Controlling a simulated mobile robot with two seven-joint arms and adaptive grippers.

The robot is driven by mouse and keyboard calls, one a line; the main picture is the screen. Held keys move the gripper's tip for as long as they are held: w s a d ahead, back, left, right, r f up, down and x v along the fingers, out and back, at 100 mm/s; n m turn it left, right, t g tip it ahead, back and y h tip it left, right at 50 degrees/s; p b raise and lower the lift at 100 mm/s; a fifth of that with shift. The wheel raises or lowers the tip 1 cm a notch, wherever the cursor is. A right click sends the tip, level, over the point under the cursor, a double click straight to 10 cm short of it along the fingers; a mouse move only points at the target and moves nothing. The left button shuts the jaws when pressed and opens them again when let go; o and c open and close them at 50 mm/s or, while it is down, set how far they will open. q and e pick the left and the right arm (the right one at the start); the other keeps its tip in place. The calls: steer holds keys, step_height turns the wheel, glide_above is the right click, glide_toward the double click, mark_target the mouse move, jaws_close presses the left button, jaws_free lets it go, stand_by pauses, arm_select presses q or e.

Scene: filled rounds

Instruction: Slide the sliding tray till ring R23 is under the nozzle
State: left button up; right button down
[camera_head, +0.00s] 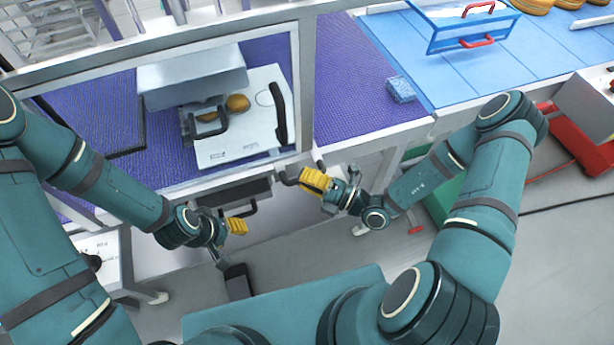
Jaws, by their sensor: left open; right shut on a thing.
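The white sliding tray (240,145) sits on the purple mat behind a grey frame, partly under a grey box-shaped housing (190,78). It has a black handle (280,112) at its right edge and a thin ring outline (265,98) beside it. Two round brown pieces (237,103) lie at the housing's front edge. The ring labels are too small to read, and I cannot make out the nozzle. My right gripper (313,180), with yellow fingers, is shut on a dark handle (288,179) below the frame. My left gripper (237,226) is open, below the frame.
A grey frame post (306,80) stands right of the tray. A blue sponge (400,89) lies on the mat's right part. A blue panel with red handles (470,28) stands on the blue surface at the upper right. A red object (570,140) is on the floor.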

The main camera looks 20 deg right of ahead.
steer(key=shift+w+r, duration=0.1)
steer(key=shift+r, duration=0.05)
steer(key=c, duration=0.9)
jaws_free()
steer(key=v, duration=1.2)
steer(key=shift+f, duration=0.2)
